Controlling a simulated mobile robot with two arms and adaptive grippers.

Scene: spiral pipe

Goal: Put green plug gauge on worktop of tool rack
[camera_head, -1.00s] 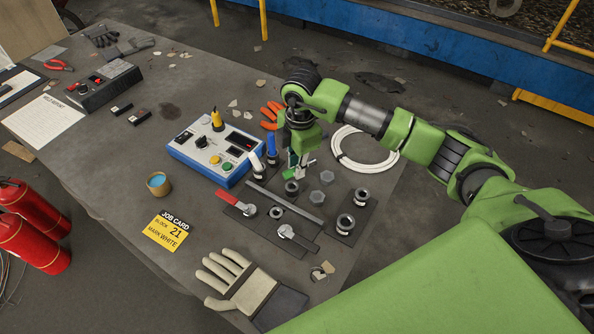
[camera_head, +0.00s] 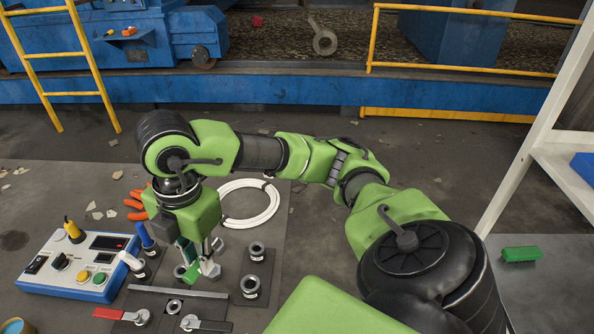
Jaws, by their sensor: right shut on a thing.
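My right gripper (camera_head: 203,275) points down over the fixtures on the grey table. Its jaws are shut on a small green piece, the green plug gauge (camera_head: 190,273), which is mostly hidden by the fingers. A blue-handled gauge (camera_head: 145,237) and a white-handled gauge (camera_head: 131,262) stand to the left of the gripper. The tool rack with white posts (camera_head: 536,128) stands at the right edge. Its grey worktop (camera_head: 550,295) shows low at the right, with a green block (camera_head: 521,254) on it. My left gripper is out of view.
A blue control box (camera_head: 80,265) is at the left. A coiled white hose (camera_head: 250,203) lies behind the gripper. Black plates with metal fittings (camera_head: 249,287) and a red-handled valve (camera_head: 122,316) are nearby. The worktop beside the green block is bare. Yellow rails (camera_head: 470,68) stand behind.

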